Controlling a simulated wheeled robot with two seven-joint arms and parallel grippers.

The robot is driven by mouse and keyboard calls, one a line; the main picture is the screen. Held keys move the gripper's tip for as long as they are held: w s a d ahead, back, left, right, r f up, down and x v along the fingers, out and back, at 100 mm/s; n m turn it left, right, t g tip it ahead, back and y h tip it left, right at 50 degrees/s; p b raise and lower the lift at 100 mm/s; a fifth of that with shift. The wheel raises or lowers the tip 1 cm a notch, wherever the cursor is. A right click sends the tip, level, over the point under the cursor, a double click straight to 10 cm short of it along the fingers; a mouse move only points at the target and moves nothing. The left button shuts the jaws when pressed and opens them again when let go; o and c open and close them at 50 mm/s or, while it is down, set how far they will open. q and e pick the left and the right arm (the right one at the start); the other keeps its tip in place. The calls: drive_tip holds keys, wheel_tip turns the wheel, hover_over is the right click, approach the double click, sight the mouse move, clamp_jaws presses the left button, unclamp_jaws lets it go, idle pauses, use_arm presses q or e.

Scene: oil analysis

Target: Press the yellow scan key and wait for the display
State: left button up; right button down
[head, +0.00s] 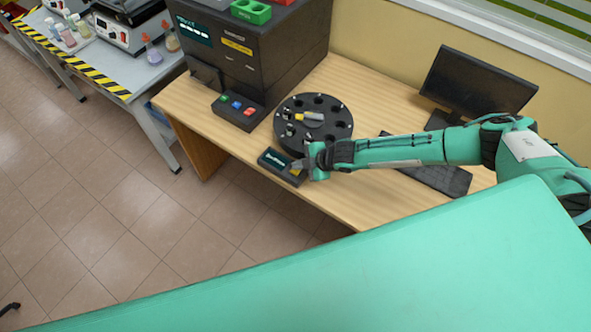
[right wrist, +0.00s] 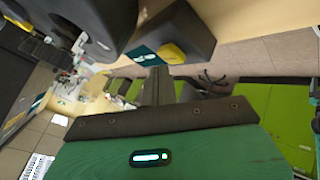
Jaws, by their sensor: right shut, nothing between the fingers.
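The small dark scanner (head: 268,168) sits near the table's front edge, with a teal display showing pale text too small to read. Its yellow key (head: 296,171) is partly hidden by my right gripper (head: 300,166). In the right wrist view, the scanner's display (right wrist: 144,55) and yellow key (right wrist: 172,53) both show. My right gripper (right wrist: 158,72) is shut and empty, its tips right at the key's edge. I cannot tell whether they touch the key. My left gripper is not in view.
A black carousel (head: 338,143) with a yellow-marked item stands just behind the scanner. A button box (head: 238,112) and a large dark analyser (head: 265,60) are at the left. A keyboard (head: 440,179) and a monitor (head: 478,82) are at the right.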

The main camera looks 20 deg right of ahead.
drive_tip(key=shift+f+b, duration=0.4)
drive_tip(key=shift+f, duration=0.3)
idle(0.6)
drive_tip(key=shift+r, duration=0.1)
drive_tip(key=shift+r+p, duration=0.8)
drive_tip(key=shift+r, duration=0.05)
drive_tip(key=shift+r, duration=0.15)
wheel_tip(320, 180, up, 5)
drive_tip(key=p, duration=0.4)
idle(0.8)
